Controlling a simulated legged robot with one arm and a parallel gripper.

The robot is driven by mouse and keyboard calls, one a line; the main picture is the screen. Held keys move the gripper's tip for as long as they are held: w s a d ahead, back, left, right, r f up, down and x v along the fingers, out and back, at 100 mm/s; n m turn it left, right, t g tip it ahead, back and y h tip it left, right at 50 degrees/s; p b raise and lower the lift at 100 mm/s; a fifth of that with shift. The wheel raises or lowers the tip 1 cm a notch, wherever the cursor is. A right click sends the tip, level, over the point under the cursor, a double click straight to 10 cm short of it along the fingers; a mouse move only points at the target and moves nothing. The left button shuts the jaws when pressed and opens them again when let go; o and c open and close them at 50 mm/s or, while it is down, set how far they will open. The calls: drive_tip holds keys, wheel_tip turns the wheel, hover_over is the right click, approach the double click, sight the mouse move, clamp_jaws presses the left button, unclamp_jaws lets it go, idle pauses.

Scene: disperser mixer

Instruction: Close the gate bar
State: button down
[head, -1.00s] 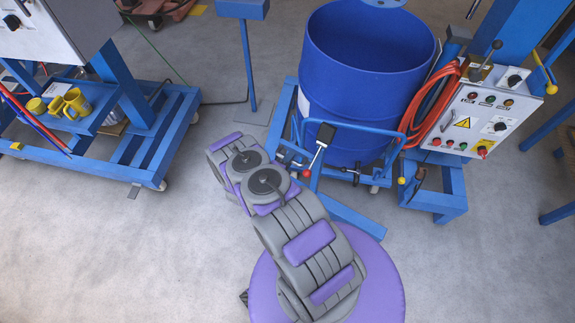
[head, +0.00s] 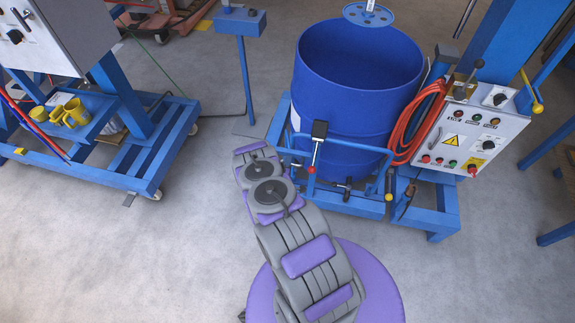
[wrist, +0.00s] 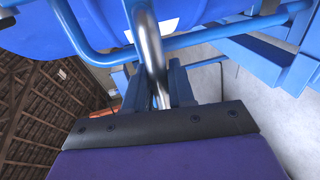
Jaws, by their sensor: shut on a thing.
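The gate bar (head: 345,136) is a blue tube frame across the front of the blue drum (head: 352,85). Its tube also crosses the wrist view (wrist: 235,32). A lever with a black grip (head: 319,129) and red ball stands at its left part. A yellow-tipped end (head: 389,196) shows at its right. My gripper (wrist: 158,92) is shut on a shiny metal rod (wrist: 150,48) close to the blue tubes in the wrist view. Whether the bar is latched cannot be told.
A control box (head: 465,135) with a red hose (head: 419,122) stands right of the drum. A blue post (head: 245,75) stands between. The floor in front is clear.

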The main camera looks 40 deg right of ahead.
drive_tip(key=shift+s+f, duration=0.15)
drive_tip(key=c, duration=1.3)
unclamp_jaws()
drive_tip(key=shift+o, duration=1)
drive_tip(key=shift+d, duration=0.2)
drive_tip(key=p+v, duration=0.3)
drive_tip(key=v, duration=1.4)
drive_tip(key=shift+a, duration=0.2)
